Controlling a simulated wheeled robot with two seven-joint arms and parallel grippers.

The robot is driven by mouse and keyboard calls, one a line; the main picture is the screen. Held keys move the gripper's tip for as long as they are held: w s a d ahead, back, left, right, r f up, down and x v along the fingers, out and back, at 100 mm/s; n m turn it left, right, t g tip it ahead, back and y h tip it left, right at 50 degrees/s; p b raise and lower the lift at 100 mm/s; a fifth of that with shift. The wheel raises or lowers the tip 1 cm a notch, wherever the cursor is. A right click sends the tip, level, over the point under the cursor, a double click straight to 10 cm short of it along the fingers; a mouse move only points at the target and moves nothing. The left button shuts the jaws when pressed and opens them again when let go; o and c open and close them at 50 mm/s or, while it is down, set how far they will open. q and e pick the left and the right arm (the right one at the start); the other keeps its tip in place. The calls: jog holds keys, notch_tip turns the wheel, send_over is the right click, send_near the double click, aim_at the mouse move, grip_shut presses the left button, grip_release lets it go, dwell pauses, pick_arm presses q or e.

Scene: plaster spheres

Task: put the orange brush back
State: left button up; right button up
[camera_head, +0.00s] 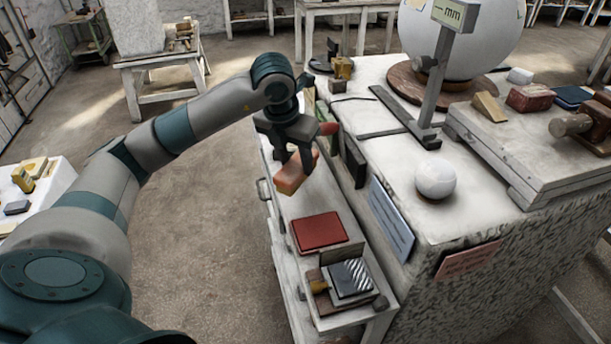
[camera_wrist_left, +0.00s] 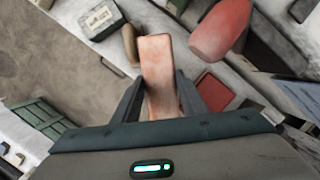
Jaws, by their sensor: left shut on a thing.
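The orange brush (camera_head: 291,178) is a small block with a paler orange face, hanging tilted below my left gripper (camera_head: 297,160). My left gripper is shut on it and holds it in the air above the low white shelf (camera_head: 292,211) at the side of the bench. In the left wrist view the brush (camera_wrist_left: 158,72) sticks out between the two dark fingers, its broad face toward the camera. A flat red pad (camera_head: 319,231) lies on the low shelf, nearer than the brush and apart from it. My right gripper is not in view.
A red rounded thing (camera_head: 328,128) is close behind the left gripper. A tray (camera_head: 318,319) holding a dark striped block (camera_head: 350,278) is at the shelf's near end. A white ball (camera_head: 435,178) and a metal stand (camera_head: 437,90) are on the bench. Open floor lies left.

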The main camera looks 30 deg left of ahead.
pick_arm(q)
jog(key=shift+w+d+r, duration=0.25)
jog(key=shift+w+d, duration=0.4)
jog(key=shift+w, duration=0.05)
notch_tip(320, 180, down, 2)
jog(key=shift+f+p, duration=0.1)
jog(key=shift+p, duration=0.5)
jog(key=shift+f, duration=0.65)
jog(key=shift+w, duration=0.1)
jog(key=shift+f, duration=0.15)
